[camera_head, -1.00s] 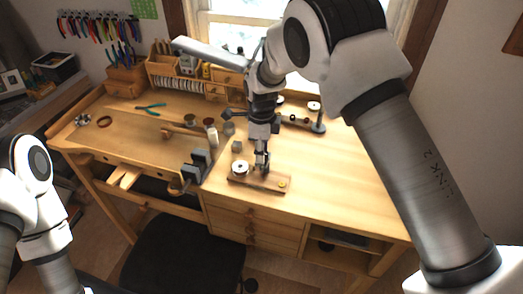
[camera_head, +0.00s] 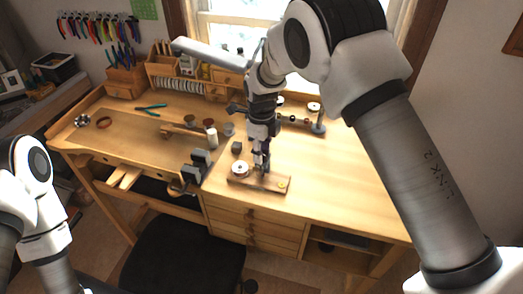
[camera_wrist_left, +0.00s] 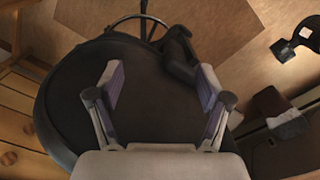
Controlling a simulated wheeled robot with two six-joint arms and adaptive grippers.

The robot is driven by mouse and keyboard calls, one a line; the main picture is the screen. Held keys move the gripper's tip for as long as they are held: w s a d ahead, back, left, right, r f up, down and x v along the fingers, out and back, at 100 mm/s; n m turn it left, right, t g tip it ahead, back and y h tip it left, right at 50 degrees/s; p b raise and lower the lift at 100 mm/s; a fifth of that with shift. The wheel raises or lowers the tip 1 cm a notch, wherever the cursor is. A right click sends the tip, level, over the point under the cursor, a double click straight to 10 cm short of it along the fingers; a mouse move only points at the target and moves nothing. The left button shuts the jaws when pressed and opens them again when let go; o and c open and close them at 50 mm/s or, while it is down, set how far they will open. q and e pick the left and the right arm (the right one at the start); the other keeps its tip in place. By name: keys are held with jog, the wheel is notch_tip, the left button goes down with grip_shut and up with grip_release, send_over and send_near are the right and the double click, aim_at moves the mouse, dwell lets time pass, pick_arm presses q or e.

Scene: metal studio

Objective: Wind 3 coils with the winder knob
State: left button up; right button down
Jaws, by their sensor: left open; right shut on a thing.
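The winder is a wooden base (camera_head: 269,185) at the front middle of the bench, with a white spool (camera_head: 240,167) on its left end and a small yellow disc (camera_head: 283,184) at its right end. My right gripper (camera_head: 261,166) points down at the middle of the base, between spool and disc. It is shut on what seems to be the winder knob, which its fingers hide. I cannot make out the wire or count coils. My left gripper (camera_wrist_left: 162,88) is open and empty in the left wrist view, above a dark chair seat (camera_wrist_left: 155,110).
A small dark block (camera_head: 236,147) and a white cylinder (camera_head: 213,140) stand behind and left of the winder. A clamp (camera_head: 195,168) sits at the front edge. A spool stand (camera_head: 317,121) is behind. The bench (camera_head: 345,190) to the right is clear.

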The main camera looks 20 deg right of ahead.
jog(key=c, duration=0.9)
grip_release()
jog(key=shift+w+r, duration=0.25)
jog(key=shift+r, duration=0.1)
jog(key=shift+o, duration=0.6)
jog(key=shift+s+f, duration=0.15)
notch_tip(320, 180, up, 12)
